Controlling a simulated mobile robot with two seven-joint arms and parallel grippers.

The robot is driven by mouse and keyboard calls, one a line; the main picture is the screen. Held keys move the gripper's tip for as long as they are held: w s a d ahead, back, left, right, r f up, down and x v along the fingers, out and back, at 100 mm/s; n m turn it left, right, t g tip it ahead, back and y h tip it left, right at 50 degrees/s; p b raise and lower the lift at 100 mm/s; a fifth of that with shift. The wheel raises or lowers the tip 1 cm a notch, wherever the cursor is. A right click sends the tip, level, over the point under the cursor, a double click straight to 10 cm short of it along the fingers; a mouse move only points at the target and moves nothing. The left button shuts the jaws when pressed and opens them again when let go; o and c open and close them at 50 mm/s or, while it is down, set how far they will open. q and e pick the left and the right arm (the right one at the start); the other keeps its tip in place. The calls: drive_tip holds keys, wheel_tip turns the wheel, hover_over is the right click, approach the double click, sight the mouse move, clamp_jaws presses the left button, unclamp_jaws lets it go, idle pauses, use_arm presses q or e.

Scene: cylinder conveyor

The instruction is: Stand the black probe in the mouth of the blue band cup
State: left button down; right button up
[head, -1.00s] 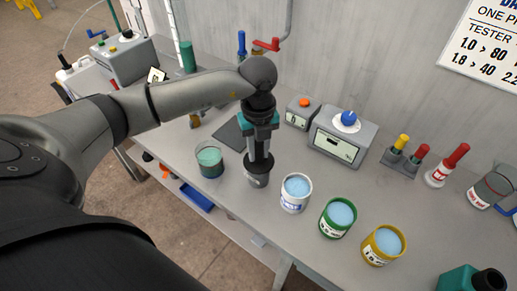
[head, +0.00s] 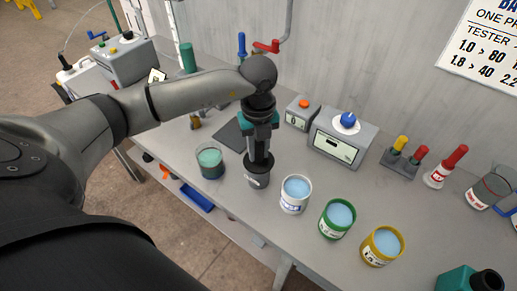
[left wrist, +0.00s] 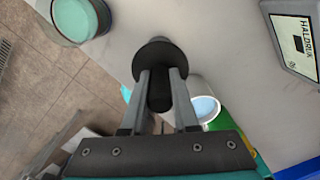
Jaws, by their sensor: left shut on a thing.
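The black probe (left wrist: 157,92) is held between the fingers of my left gripper (head: 259,160), which also shows in the left wrist view. My right gripper is not in view.
A green band cup (head: 335,232) and a yellow band cup (head: 375,257) stand to the right. A glass of green liquid (head: 209,172) stands left of the probe. A meter with a blue knob (head: 341,140) is behind. Free bench (head: 350,185) lies between meter and cups.

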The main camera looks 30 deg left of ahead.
use_arm(q)
drive_tip(key=shift+r+p, duration=1.65)
drive_tip(key=shift+r, duration=0.5)
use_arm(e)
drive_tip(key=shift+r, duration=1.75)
use_arm(q)
drive_tip(key=shift+r, duration=0.1)
drive_tip(key=shift+r+p, duration=1.95)
drive_tip(key=shift+r, duration=0.4)
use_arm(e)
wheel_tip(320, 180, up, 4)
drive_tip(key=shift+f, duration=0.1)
